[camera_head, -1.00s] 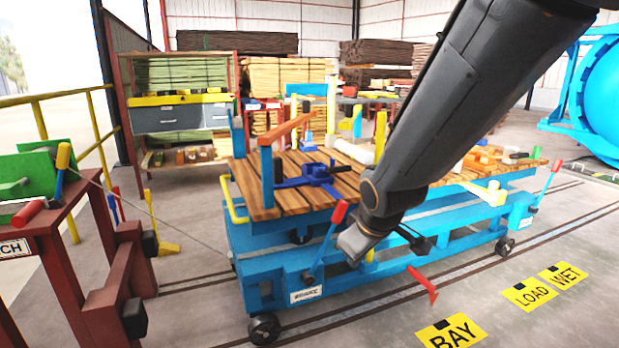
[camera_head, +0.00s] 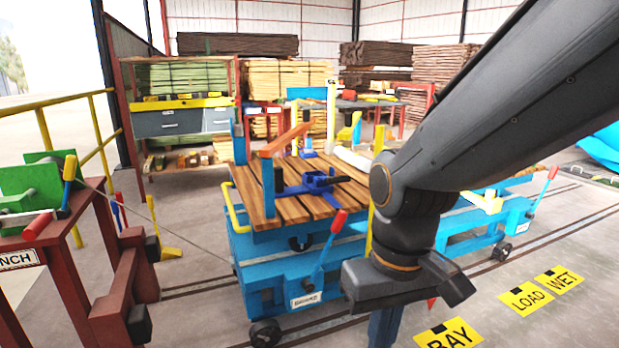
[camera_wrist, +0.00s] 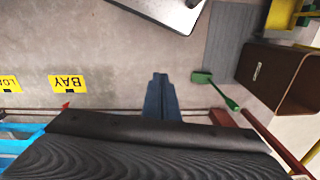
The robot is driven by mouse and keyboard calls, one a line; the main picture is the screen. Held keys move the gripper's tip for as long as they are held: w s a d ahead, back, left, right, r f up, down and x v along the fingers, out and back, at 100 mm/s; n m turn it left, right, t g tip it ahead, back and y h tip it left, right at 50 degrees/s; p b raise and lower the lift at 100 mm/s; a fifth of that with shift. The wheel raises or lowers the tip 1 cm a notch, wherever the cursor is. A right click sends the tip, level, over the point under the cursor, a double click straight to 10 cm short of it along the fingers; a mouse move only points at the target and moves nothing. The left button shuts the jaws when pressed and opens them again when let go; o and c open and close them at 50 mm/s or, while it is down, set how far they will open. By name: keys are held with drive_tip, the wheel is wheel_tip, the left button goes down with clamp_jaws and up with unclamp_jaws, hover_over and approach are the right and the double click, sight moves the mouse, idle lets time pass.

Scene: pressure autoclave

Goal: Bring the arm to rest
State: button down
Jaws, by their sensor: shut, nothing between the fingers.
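My dark grey arm reaches in from the upper right of the head view and bends down at the wrist. My gripper (camera_head: 384,328) points down in front of the blue trolley (camera_head: 283,268), partly cut off by the lower picture edge. In the wrist view my gripper (camera_wrist: 160,78) shows its blue-grey fingers together, with nothing between them. Bare floor lies beyond the fingertips there. My arm hides part of the trolley's middle and right side.
A wooden deck (camera_head: 300,207) with a blue clamp (camera_head: 312,184) tops the trolley. A red winch bench (camera_head: 70,265) stands at the left. Yellow floor signs (camera_head: 450,334) lie at lower right. The wrist view shows a green shovel (camera_wrist: 213,88) and a brown box (camera_wrist: 280,78).

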drive_tip(key=d+r+m+p, duration=0.3)
drive_tip(key=d+r+p, duration=0.6)
drive_tip(key=p, duration=0.7)
drive_tip(key=shift+s+r+h+p, duration=0.3)
drive_tip(key=shift+s+r+p, duration=0.05)
drive_tip(key=shift+r, duration=0.5)
